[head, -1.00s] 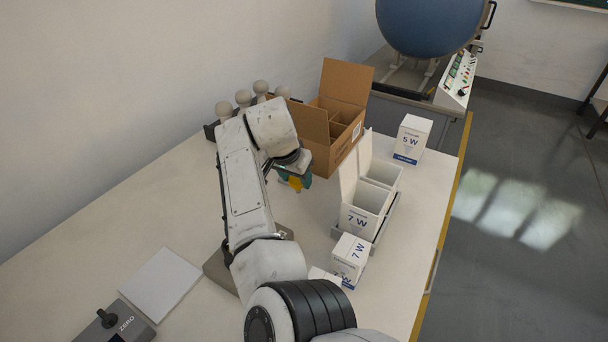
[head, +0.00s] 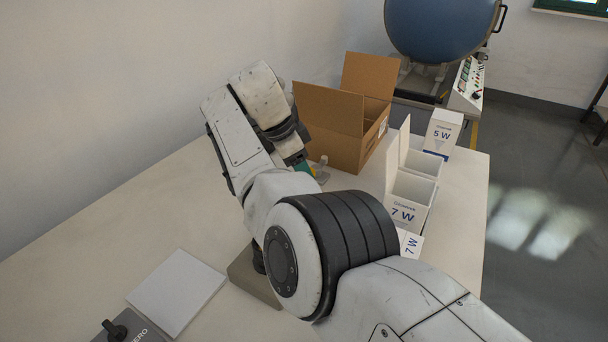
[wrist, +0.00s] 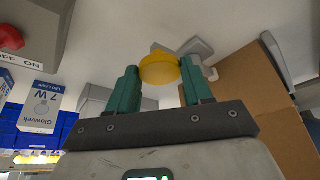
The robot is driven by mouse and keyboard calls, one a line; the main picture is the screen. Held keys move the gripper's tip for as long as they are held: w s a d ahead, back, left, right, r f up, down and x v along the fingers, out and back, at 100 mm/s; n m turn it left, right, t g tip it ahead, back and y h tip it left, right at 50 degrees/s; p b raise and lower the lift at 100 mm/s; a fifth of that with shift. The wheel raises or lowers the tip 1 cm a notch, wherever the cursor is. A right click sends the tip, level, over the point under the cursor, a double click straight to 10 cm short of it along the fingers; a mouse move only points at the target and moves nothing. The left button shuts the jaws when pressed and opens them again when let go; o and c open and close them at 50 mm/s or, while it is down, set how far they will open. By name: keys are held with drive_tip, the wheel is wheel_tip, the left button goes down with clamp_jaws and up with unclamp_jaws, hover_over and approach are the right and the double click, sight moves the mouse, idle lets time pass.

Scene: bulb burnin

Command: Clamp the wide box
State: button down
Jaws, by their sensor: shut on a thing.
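A white open box marked 7 W (head: 408,205), with its lid standing up, is the widest white box. It stands on the table right of my arm, and my arm hides its lower part. My gripper (head: 305,168) is left of it, in front of the cardboard box, mostly hidden behind my wrist. In the wrist view my gripper (wrist: 160,74) has its green fingers shut on a rounded yellow thing (wrist: 158,68). Grey parts (wrist: 196,47) show just beyond it; I cannot tell whether they are joined to it.
An open cardboard box (head: 335,125) stands behind my gripper. A white 5 W box (head: 442,132) is at the right rear, near the table edge. A smaller 7 W box (head: 411,243) is partly hidden by my arm. A white pad (head: 177,291) lies front left. The left table is mostly clear.

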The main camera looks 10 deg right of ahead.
drive_tip(key=shift+w+a+m+b, duration=0.2)
drive_tip(key=shift+w+m+b, duration=0.05)
drive_tip(key=shift+m+b, duration=0.3)
drive_tip(key=shift+c, duration=2.3)
unclamp_jaws()
drive_tip(key=v, duration=0.3)
drive_tip(key=shift+d, duration=0.1)
drive_tip(key=p+v, duration=0.6)
drive_tip(key=v, duration=0.2)
drive_tip(key=shift+w+p, duration=0.2)
drive_tip(key=shift+p, duration=0.1)
